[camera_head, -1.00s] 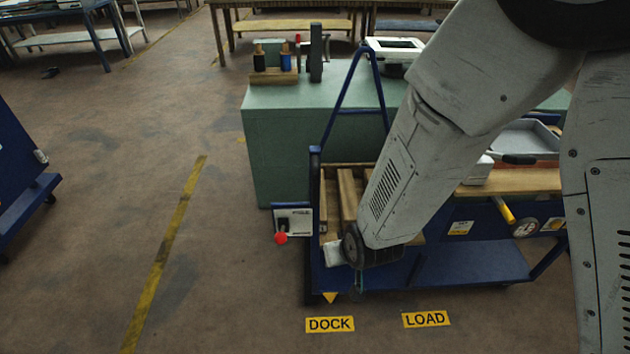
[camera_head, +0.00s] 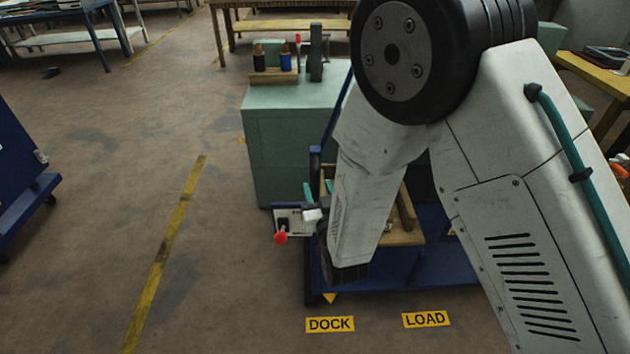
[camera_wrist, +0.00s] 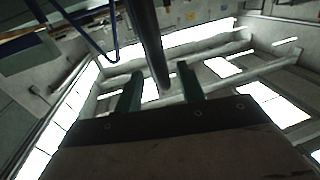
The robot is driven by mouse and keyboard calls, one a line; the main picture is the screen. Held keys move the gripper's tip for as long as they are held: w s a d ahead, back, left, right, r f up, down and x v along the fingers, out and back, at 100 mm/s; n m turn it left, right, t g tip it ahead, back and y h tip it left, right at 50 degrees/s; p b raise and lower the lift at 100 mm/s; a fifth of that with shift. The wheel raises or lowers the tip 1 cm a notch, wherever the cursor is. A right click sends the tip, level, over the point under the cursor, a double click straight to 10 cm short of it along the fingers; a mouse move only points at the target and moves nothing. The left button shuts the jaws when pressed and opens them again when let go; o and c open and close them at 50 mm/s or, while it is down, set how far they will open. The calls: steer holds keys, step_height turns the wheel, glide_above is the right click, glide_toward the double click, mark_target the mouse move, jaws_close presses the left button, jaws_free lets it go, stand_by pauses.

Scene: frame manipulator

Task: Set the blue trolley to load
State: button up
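The blue trolley (camera_head: 432,268) stands behind the floor labels, partly hidden by my arm. Its yellow pointer (camera_head: 329,298) is above the DOCK label (camera_head: 330,325); the LOAD label (camera_head: 426,319) is to the right. My gripper (camera_head: 318,188) is at the trolley's left end, by its upright blue post (camera_head: 314,160). In the wrist view, the two teal fingers of my gripper (camera_wrist: 160,84) are apart, with a dark post (camera_wrist: 148,40) between them. Gaps show beside the post, so the fingers do not appear closed on it.
A white plate (camera_head: 293,219) with a red-knobbed lever (camera_head: 281,238) is just below my gripper. A green cabinet (camera_head: 275,150) stands behind the trolley. Another blue cart (camera_head: 30,195) is at the far left. The floor between is clear, with a yellow line (camera_head: 165,250).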

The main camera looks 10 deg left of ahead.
mark_target(318, 184)
steer(key=shift+x, duration=1.85)
jaws_close()
steer(key=shift+d, duration=0.15)
